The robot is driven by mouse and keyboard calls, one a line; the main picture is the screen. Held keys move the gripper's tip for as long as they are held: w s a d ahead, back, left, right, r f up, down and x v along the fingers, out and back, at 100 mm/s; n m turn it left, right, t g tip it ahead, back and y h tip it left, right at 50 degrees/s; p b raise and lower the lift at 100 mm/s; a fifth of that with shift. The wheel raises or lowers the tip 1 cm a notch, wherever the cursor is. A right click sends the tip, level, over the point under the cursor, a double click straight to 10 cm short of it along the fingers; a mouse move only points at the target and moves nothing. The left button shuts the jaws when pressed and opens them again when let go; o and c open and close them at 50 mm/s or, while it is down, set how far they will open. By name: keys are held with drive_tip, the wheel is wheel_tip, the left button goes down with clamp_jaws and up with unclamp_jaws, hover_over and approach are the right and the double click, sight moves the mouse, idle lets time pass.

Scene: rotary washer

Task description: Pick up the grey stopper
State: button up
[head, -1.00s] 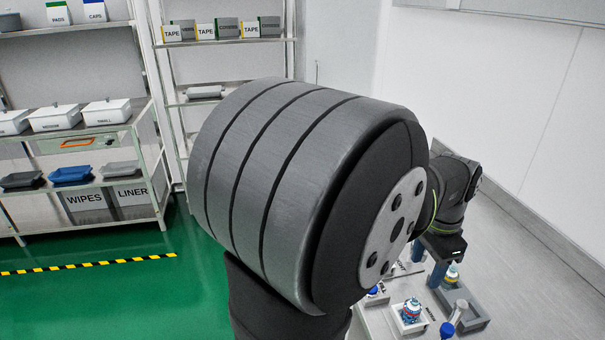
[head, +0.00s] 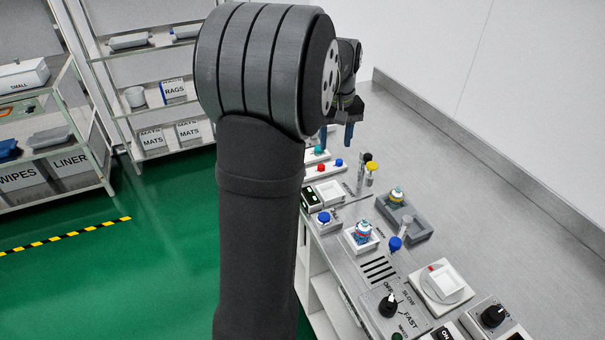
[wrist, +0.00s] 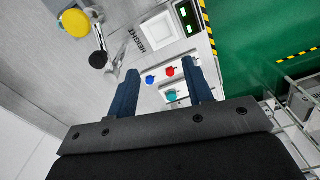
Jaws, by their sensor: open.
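I cannot make out a grey stopper in either view. My gripper (head: 336,143) is open and empty, with its dark blue fingers pointing down above the far end of the bench. In the wrist view, the fingers (wrist: 160,68) are spread. Between and beyond them show a blue knob (wrist: 150,79), a red knob (wrist: 169,71) and a teal stopper-like piece (wrist: 171,96). In the head view, the teal piece (head: 319,149) sits on a white base close to the fingers. My arm hides part of the bench.
A yellow-topped piece (head: 372,167) and a black-topped post stand near the gripper.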

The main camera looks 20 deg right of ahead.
drive_tip(key=w+a+n, duration=0.4)
drive_tip(key=w+n, duration=0.7)
drive_tip(key=w, duration=0.1)
drive_tip(key=f, duration=1.2)
drive_tip(key=shift+a+f, duration=0.15)
drive_tip(key=shift+a, duration=0.05)
drive_tip(key=shift+s+d+f, duration=0.1)
drive_tip(key=shift+d+f, duration=0.05)
drive_tip(key=shift+f, duration=1.25)
drive_tip(key=shift+d+f, duration=0.15)
drive_tip(key=shift+f, duration=1.2)
clamp_jaws()
